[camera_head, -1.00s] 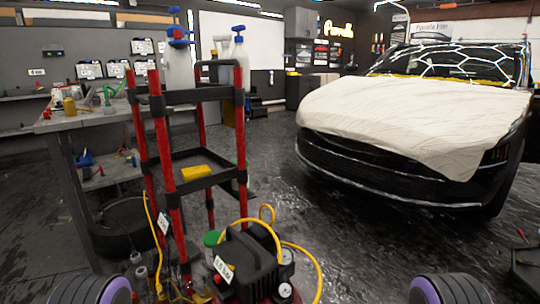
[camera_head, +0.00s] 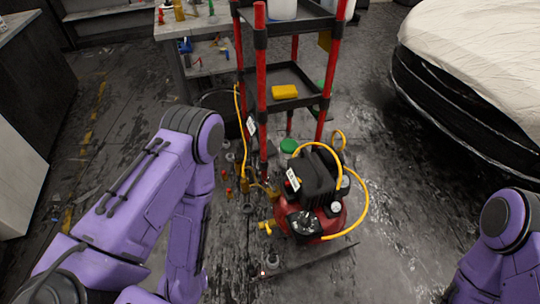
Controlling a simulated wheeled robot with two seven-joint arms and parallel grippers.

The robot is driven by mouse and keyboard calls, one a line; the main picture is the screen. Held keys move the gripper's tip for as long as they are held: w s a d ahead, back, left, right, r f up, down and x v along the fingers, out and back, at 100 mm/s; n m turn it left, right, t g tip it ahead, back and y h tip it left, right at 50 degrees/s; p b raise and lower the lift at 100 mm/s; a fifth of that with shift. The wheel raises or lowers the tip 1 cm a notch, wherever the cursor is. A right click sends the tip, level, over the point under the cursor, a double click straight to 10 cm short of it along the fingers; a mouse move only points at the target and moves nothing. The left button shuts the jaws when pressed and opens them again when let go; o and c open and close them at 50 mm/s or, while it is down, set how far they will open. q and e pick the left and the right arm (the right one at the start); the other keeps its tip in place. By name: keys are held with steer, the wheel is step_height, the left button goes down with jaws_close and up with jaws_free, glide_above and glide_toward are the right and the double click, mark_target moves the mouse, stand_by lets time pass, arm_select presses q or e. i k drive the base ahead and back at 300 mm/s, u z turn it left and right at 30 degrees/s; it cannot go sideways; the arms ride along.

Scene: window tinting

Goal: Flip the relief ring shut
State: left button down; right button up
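A small air compressor (camera_head: 318,180) with a black top, a red tank and round gauges stands on the floor right of centre. A yellow hose loops over it, and brass fittings show at its left side. The relief ring is too small to make out. My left arm reaches in from the left and my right arm shows at the lower right corner. Neither gripper can be seen; no fingers show in the view.
A red-post cart (camera_head: 262,90) with black shelves stands behind the compressor, with a yellow sponge (camera_head: 285,91) on its lower shelf. A workbench (camera_head: 205,22) is behind to the left. A covered car (camera_head: 480,50) stands at right. Small parts lie on the floor left of the compressor.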

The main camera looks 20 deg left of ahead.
mark_target(274, 190)
steer(key=u, duration=1.1)
steer(key=i, duration=0.35)
steer(key=z, duration=1.45)
